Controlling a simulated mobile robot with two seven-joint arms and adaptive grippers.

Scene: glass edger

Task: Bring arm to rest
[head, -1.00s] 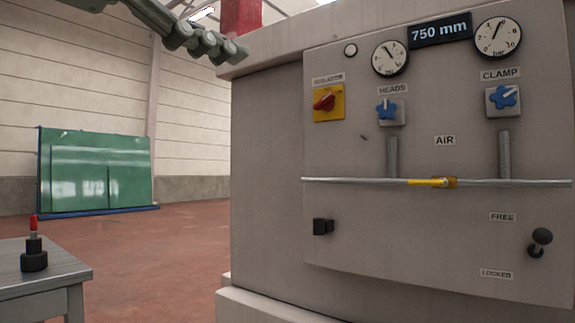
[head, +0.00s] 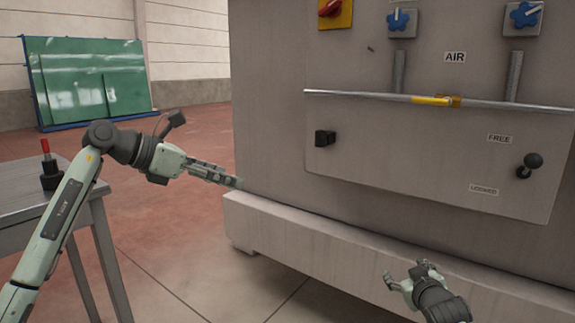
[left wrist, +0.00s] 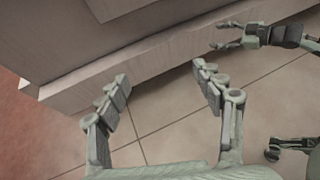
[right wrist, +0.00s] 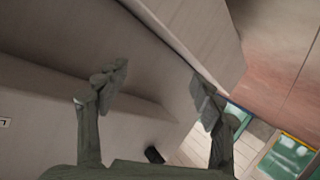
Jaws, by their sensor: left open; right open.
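My left arm comes in from the left in the head view. Its gripper (head: 222,180) is open and empty in the air, in front of the machine's left edge and right of the grey table. The left wrist view shows its two fingers (left wrist: 163,76) spread over the floor, with nothing between them. My right gripper (head: 405,277) is low at the lower right of the head view, in front of the machine's base. It is open and empty. In the right wrist view its fingers (right wrist: 158,75) are apart, with the machine's side beyond them.
The grey machine (head: 270,130) carries blue knobs, a horizontal bar (head: 350,95) with a yellow part (head: 432,100), and a black-knobbed lever (head: 530,165). Its base ledge (head: 330,235) juts out. A grey table (head: 20,190) holds a red-topped black object (head: 49,165). Green sheets (head: 90,80) stand behind.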

